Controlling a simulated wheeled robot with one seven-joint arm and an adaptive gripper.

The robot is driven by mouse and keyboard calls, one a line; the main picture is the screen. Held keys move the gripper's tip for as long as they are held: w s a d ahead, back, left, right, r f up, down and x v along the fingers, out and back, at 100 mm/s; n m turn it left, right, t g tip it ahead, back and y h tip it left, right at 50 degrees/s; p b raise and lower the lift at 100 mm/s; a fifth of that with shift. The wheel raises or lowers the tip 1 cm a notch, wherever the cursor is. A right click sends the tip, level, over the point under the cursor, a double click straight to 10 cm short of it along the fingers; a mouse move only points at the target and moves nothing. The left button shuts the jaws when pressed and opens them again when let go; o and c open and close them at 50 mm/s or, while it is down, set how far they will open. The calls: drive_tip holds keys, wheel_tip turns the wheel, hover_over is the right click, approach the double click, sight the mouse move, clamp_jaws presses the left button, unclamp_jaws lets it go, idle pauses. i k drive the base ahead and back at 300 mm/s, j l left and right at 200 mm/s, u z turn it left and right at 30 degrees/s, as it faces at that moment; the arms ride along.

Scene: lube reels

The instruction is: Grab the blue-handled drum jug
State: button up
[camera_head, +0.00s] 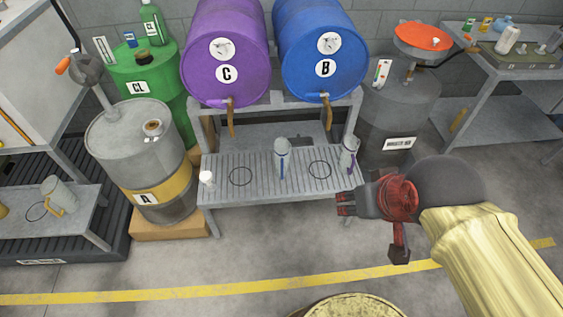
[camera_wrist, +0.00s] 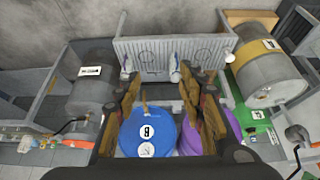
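In the wrist view the jug (camera_wrist: 175,70) shows just beyond the space between the fingers. A similar jug with a purple handle (camera_head: 349,156) stands to its right, near the shelf's right end. My gripper (camera_head: 343,203) is in front of the shelf's right end, apart from both jugs. In the wrist view my gripper (camera_wrist: 170,88) has its two fingers wide apart with nothing between them.
The slatted shelf (camera_head: 222,190) has ring marks and a small white bottle (camera_head: 207,178) at left. Above lie a purple drum (camera_head: 226,50) and a blue drum (camera_head: 325,45) with taps. A grey drum (camera_head: 398,115) stands right, a yellow-banded drum (camera_head: 140,150) left.

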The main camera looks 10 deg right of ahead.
sight(283, 146)
drive_tip(key=i+j, duration=0.15)
drive_tip(key=j, duration=0.2)
drive_tip(key=i+j, duration=0.15)
drive_tip(key=j, duration=0.2)
drive_tip(key=i+j+z, duration=0.1)
drive_tip(key=j+z, duration=0.3)
drive_tip(key=i+j+z, duration=0.1)
drive_tip(key=j+z, duration=0.45)
drive_tip(key=z, duration=0.7)
